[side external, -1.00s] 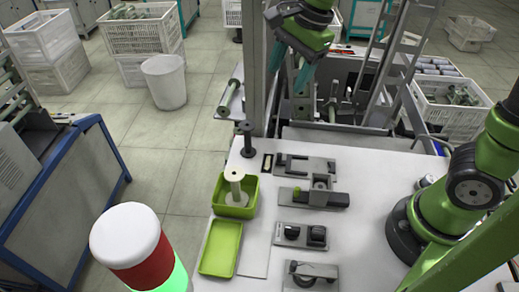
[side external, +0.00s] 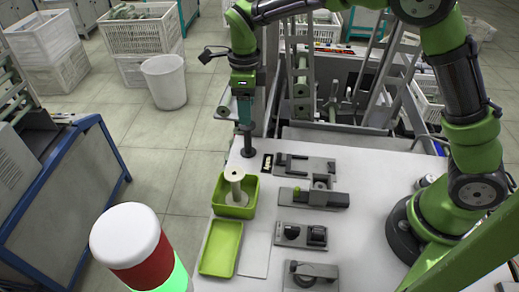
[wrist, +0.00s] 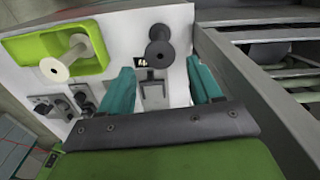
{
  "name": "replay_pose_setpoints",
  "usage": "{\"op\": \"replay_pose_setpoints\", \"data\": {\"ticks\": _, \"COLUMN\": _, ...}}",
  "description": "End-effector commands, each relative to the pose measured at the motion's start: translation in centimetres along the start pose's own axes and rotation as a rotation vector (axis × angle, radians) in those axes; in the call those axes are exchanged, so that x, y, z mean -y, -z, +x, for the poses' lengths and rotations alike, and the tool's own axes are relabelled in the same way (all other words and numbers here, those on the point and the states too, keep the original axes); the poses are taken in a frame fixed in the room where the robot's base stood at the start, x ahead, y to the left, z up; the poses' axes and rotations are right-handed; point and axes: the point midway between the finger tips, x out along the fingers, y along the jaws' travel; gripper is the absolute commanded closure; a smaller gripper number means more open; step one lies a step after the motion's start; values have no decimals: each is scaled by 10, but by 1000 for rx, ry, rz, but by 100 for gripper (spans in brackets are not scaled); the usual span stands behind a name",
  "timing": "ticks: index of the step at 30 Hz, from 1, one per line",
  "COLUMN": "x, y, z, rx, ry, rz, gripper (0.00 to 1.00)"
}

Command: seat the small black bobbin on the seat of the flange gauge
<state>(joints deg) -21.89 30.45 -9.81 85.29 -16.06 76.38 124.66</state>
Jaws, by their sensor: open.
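The small black bobbin (side external: 247,143) stands upright at the table's back left corner. In the wrist view the bobbin (wrist: 158,48) shows whole, just beyond the fingertips and between their lines. My gripper (side external: 245,121) points down at the bobbin, its teal fingers overlapping the bobbin's top in the side view. In the wrist view the gripper (wrist: 160,67) is open with nothing between its fingers; contact with the bobbin cannot be told. A grey fixture with a fork-like end (side external: 305,165) lies right of the bobbin and may be the flange gauge; its seat is not clear.
A green tray (side external: 221,205) holds a pale bobbin (side external: 235,187). An empty green tray (side external: 221,248) lies in front. More fixtures (side external: 313,198) line the table's middle. A metal frame (side external: 287,80) rises behind the bobbin's corner. White table surface is free right of the fixtures.

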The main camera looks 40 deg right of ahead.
Motion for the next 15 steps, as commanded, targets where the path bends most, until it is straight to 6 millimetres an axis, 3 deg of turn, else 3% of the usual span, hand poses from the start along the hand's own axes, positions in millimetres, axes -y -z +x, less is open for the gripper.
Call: {"op": "replay_pose_setpoints", "data": {"ticks": 15, "x": 0, "y": 0, "z": 48, "rx": -1, "ry": -2, "rz": -1, "gripper": 36}}
